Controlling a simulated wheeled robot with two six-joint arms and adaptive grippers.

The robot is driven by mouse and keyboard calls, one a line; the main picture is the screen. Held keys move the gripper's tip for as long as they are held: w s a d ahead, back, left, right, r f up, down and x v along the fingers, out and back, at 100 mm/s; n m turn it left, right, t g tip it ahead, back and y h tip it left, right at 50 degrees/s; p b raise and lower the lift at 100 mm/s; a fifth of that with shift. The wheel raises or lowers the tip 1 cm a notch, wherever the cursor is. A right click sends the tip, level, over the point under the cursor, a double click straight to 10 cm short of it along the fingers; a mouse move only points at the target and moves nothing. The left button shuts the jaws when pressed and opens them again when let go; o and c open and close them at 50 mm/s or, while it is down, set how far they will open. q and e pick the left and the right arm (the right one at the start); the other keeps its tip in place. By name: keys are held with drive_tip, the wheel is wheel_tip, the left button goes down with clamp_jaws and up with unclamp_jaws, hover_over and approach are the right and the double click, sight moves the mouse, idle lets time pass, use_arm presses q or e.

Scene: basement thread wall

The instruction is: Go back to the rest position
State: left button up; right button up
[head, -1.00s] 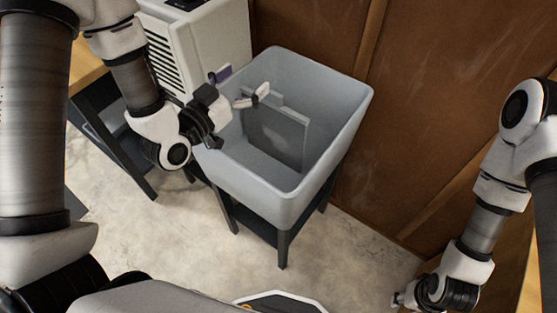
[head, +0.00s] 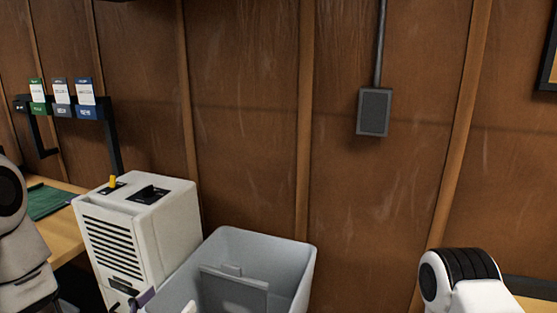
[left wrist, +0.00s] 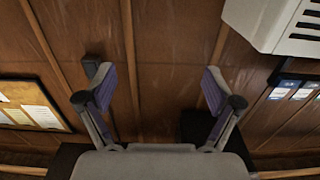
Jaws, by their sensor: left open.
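My left gripper (left wrist: 157,88) is open in the left wrist view. Its two fingers with purple pads stand apart, with only brown wall between them. In the head view just its fingertips (head: 165,303) show at the bottom edge, in front of the grey tub (head: 306,262). A flat grey panel (head: 233,293) stands inside the tub. Part of my right arm (head: 465,280) shows at the lower right of the head view. My right gripper is out of the picture.
A white vented unit (head: 170,225) with a yellow knob stands left of the tub. A wooden bench (head: 68,247) is at the left. A grey box (head: 374,112) is on the wooden wall. Cards (head: 61,98) hang at the left. A notice board (left wrist: 35,103) shows in the left wrist view.

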use_arm(q)
drive_tip(key=s+f+g+y+p, duration=0.1)
drive_tip(key=s+f+g, duration=0.25)
drive_tip(key=f, duration=0.35)
drive_tip(key=s+f+n+g+y+p, duration=0.1)
drive_tip(key=s+f+g+p, duration=0.15)
drive_tip(key=s+f, duration=0.4)
drive_tip(key=s+f+g+y, duration=0.1)
drive_tip(key=s+f+g, duration=0.2)
drive_tip(key=f, duration=0.6)
drive_tip(key=s+a+f+n+g+y, duration=0.1)
drive_tip(key=s+a+f+g, duration=0.1)
drive_tip(key=s, duration=0.5)
drive_tip(key=s+a+f+n+g+y, duration=0.2)
drive_tip(key=s+f+g, duration=0.2)
drive_tip(key=s+g, duration=0.2)
drive_tip(key=shift+s+a+f+p, duration=0.2)
drive_tip(key=shift+s+f+p, duration=0.1)
drive_tip(key=shift+s, duration=0.2)
use_arm(e)
drive_tip(key=r, duration=0.4)
drive_tip(key=shift+s+a+r, duration=0.15)
drive_tip(key=shift+s, duration=0.15)
